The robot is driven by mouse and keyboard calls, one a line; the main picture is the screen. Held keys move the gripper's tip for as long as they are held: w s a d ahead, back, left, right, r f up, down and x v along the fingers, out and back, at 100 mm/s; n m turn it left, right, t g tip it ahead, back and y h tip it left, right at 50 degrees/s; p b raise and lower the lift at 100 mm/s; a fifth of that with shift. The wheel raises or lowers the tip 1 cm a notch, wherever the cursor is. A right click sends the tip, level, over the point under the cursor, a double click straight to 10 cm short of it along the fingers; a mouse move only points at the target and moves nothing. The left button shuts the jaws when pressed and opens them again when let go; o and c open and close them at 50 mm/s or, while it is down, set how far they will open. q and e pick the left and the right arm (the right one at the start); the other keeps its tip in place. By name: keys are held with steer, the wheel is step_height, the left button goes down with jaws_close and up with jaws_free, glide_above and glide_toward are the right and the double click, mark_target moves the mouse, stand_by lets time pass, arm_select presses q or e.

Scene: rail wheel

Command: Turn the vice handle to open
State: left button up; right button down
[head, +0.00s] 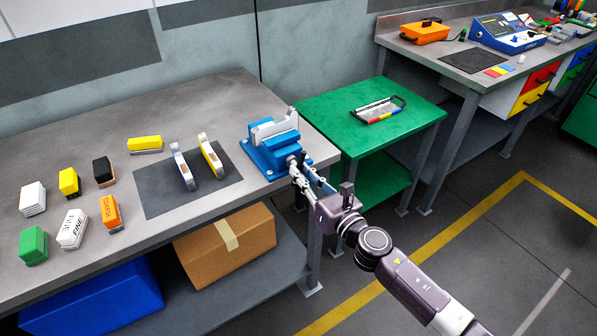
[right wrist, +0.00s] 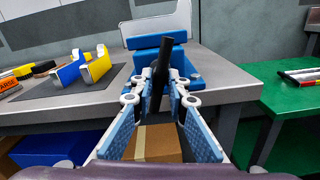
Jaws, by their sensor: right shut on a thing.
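The blue vice (head: 262,157) stands at the right front corner of the grey workbench, with a light grey part (head: 275,128) at its jaws. The vice also shows in the right wrist view (right wrist: 146,43). Its dark handle bar (right wrist: 163,62) stands slightly tilted in front of the vice. My right gripper (head: 297,168) reaches the vice's front from the lower right. In the right wrist view its blue-padded fingers (right wrist: 160,88) are on both sides of the handle bar, shut on it. My left gripper is not in view.
A dark mat (head: 150,203) with two brackets lies left of the vice, and several coloured blocks lie farther left. A cardboard box (head: 215,258) and a blue bin (head: 90,300) sit under the bench. A green table (head: 335,115) stands close at right.

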steer(key=n, duration=0.2)
steer(key=shift+n, duration=0.9)
steer(key=c, duration=1.9)
jaws_free()
steer(key=v, duration=0.7)
steer(key=shift+p, duration=0.3)
